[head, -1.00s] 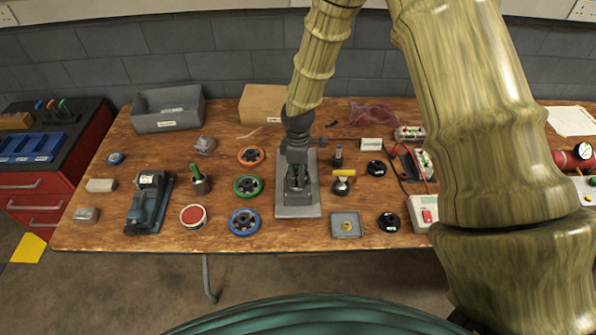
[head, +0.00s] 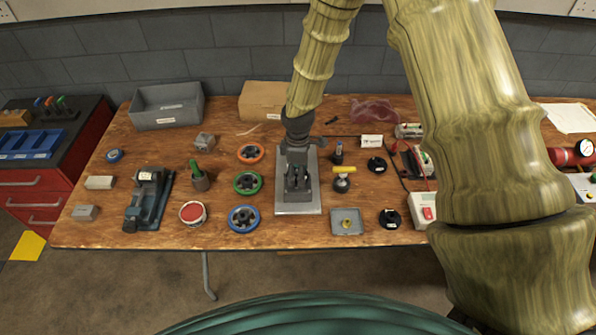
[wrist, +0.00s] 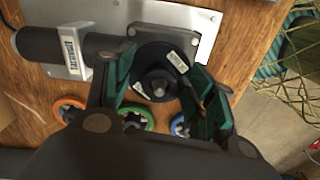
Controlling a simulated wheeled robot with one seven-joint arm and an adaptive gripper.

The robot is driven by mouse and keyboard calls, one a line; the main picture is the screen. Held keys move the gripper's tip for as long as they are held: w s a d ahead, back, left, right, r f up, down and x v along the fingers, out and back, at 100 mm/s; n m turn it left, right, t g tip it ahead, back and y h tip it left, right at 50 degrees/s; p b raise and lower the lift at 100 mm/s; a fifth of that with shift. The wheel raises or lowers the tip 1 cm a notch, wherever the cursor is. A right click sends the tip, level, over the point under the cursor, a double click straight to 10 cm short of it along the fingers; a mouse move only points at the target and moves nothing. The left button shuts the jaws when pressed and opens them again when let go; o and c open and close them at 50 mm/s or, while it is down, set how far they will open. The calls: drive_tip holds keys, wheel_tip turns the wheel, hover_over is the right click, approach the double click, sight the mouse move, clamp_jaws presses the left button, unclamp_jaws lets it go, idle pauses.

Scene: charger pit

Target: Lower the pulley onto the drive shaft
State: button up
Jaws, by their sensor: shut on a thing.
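My gripper (wrist: 160,98) is shut on a black pulley (wrist: 148,58) with white labels, its green-padded fingers on either side of the rim. A grey round stub, seemingly the drive shaft (wrist: 158,88), shows at the pulley's centre. I cannot tell how far the pulley sits down on it. Below is a silver base plate (wrist: 213,18) with a dark square block on it. In the head view my gripper (head: 298,180) points down over the base plate (head: 298,209), and my arm and fingers hide the pulley and shaft there.
Orange (head: 250,153), green (head: 247,182) and blue (head: 243,218) wheels lie left of the plate. A grey bin (head: 168,107) stands at the back left.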

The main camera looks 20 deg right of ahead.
drive_tip(key=shift+f, duration=0.5)
idle(0.7)
drive_tip(key=o, duration=1.2)
wheel_tip(320, 180, up, 12)
drive_tip(key=shift+r, duration=0.1)
idle(0.3)
